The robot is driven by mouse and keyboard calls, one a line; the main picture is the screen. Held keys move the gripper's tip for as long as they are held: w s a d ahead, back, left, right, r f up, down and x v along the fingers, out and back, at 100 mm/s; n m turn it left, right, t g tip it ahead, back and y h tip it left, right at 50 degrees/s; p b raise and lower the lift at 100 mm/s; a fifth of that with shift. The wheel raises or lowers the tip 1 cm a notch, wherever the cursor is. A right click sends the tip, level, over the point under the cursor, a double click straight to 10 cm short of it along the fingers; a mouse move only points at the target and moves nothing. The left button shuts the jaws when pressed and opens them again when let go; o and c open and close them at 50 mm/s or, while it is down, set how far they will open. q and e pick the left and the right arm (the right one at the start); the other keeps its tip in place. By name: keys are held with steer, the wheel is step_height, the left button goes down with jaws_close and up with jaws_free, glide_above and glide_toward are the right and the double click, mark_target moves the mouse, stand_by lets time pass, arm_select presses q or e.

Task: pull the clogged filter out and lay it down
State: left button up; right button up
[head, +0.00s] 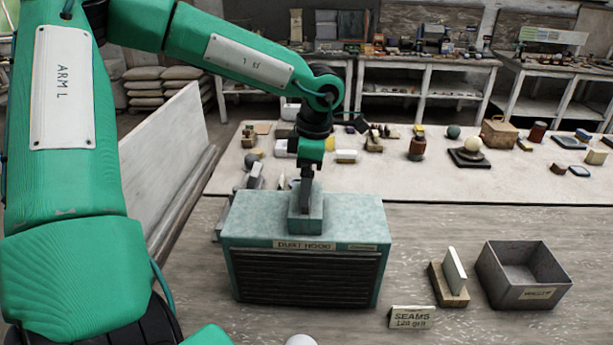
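A teal-grey dust hood (245,215) with a dark slatted front stands on the near bench, its label reading something like "DUST HOOD". A grey-green block (306,221), which looks like the filter, stands upright out of the middle of its top; how much sits inside is hidden. My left gripper (306,192) points down onto this block from above, its dark fingers at the block's top. The fingers show edge-on, so their opening and grip cannot be told. My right gripper is not in view.
Right of the hood are a "SEAMS" sign (411,318), a wooden holder (447,290) with a white slab (455,270) tilted in it, and an open grey bin (528,290). Bare bench lies between hood and holder. A pale table (480,190) behind carries several small items.

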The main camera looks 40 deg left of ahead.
arm_select(q)
steer(key=c, duration=0.4)
steer(key=shift+r, duration=0.1)
steer(key=shift+r, duration=0.1)
steer(key=shift+r+p, duration=1.5)
steer(key=shift+r, duration=1.85)
